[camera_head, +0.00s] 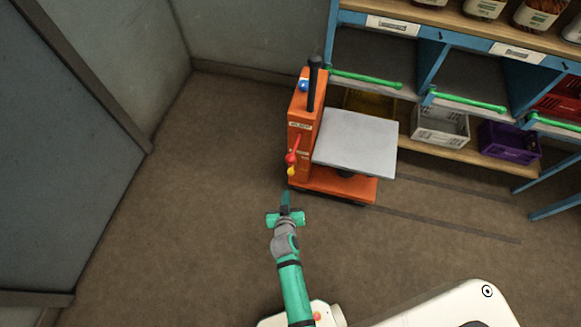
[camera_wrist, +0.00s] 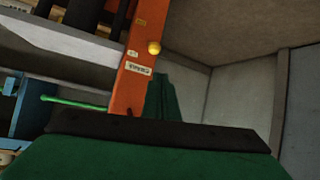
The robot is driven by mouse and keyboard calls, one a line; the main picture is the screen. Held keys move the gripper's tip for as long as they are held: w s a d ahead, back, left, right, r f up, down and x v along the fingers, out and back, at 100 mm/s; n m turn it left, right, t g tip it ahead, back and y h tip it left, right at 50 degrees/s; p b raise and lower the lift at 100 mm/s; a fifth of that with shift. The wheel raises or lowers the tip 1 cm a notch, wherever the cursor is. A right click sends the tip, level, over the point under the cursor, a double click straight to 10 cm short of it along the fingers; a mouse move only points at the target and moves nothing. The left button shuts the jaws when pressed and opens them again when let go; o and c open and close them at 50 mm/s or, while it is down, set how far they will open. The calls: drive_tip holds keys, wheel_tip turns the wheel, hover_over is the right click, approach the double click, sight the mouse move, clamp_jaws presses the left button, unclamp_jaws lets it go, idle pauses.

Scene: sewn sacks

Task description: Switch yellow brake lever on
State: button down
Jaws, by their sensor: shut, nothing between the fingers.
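The yellow brake lever (camera_head: 291,171) shows as a small yellow knob low on the front of the orange sewing-sack lift cart (camera_head: 303,125), just under a red lever (camera_head: 292,157). In the wrist view the yellow knob (camera_wrist: 154,47) stands out against the orange column (camera_wrist: 130,85), just above the fingers in the picture. My gripper (camera_head: 285,197) is in front of the cart, near the yellow knob, and looks apart from it. Its fingers (camera_wrist: 161,95) are together and empty. The lever's arm behind the knob is hard to make out.
The cart carries a grey platform (camera_head: 355,143) on its right side. A blue shelf rack (camera_head: 429,70) with a grey crate (camera_head: 440,126) and a purple crate (camera_head: 509,142) stands behind it. The brown floor (camera_head: 180,200) to the left is clear up to the grey walls.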

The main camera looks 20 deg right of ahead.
drive_tip(key=m+g+h, duration=0.2)
hover_over(290, 169)
drive_tip(key=s+a, duration=0.2)
drive_tip(key=s, duration=0.2)
drive_tip(key=shift+a+f, duration=0.2)
drive_tip(key=shift+f, duration=0.15)
drive_tip(key=w+d+f, duration=0.1)
drive_tip(key=f, duration=0.1)
drive_tip(key=w+d+f, duration=0.1)
drive_tip(key=w+f, duration=0.1)
drive_tip(key=f, duration=0.1)
drive_tip(key=w+d+f, duration=0.1)
drive_tip(key=f, duration=0.1)
drive_tip(key=shift+w+d+f, duration=0.1)
drive_tip(key=shift+w+f, duration=0.15)
drive_tip(key=shift+w, duration=0.05)
drive_tip(key=shift+s+a+f, duration=0.3)
drive_tip(key=shift+s, duration=0.1)
